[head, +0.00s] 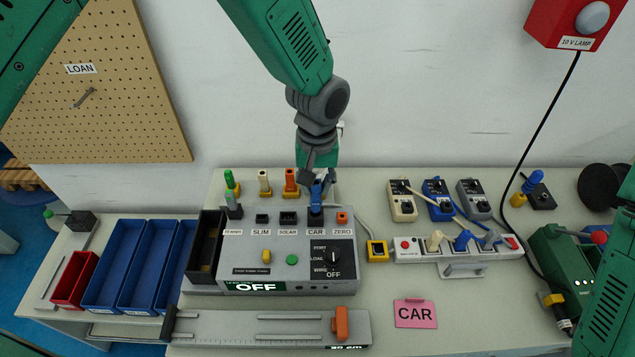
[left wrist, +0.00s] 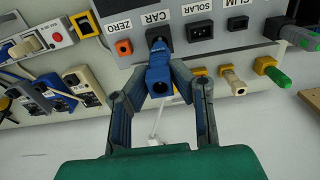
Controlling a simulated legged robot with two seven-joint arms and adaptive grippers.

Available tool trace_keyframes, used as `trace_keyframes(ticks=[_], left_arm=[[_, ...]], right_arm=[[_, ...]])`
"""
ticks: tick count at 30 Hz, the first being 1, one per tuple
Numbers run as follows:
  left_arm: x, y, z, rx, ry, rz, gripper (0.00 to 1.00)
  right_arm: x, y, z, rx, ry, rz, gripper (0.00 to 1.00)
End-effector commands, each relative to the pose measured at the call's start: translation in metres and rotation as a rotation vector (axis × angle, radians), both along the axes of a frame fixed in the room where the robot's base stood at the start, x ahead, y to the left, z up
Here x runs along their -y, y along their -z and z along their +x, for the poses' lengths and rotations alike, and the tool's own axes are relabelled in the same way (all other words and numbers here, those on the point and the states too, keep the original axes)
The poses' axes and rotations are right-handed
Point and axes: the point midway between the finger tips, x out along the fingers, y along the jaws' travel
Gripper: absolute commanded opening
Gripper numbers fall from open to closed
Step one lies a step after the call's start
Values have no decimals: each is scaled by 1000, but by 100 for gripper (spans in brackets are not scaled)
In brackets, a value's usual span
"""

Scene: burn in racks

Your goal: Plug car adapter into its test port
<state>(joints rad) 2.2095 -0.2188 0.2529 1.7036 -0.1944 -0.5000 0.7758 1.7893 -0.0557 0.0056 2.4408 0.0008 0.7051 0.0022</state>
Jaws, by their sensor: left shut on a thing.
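The blue car adapter (left wrist: 159,78) is between the fingertips of my left gripper (left wrist: 160,84), which is shut on it. Its front end meets the black CAR port (left wrist: 157,34) of the grey test box; I cannot tell how deep it sits. In the head view my left gripper (head: 318,180) comes down from above onto the adapter (head: 317,191), directly over the CAR port (head: 315,217). The test box (head: 287,262) shows OFF on its front. My right gripper is not in view; part of my right arm shows at the lower right.
SLIM (head: 262,218), SOLAR (head: 288,217) and orange ZERO (head: 342,217) ports flank the CAR port. Green, cream and orange plugs (head: 291,181) stand behind. Blue bins (head: 146,265) lie left, a power strip (head: 455,248) right. A pink CAR card (head: 415,313) lies in front.

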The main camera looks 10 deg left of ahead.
Motion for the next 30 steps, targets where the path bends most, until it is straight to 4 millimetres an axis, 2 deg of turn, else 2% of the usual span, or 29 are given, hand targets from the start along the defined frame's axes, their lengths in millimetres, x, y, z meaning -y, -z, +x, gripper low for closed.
trace_keyframes(ticks=[5,18,30], left_arm=[[-1,-1,0,0,1,0,0],[-27,1,0,-1,-3,-23,0],[-28,0,-1,0,-2,-21,0]], right_arm=[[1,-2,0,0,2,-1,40],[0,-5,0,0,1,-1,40],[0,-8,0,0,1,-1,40]])
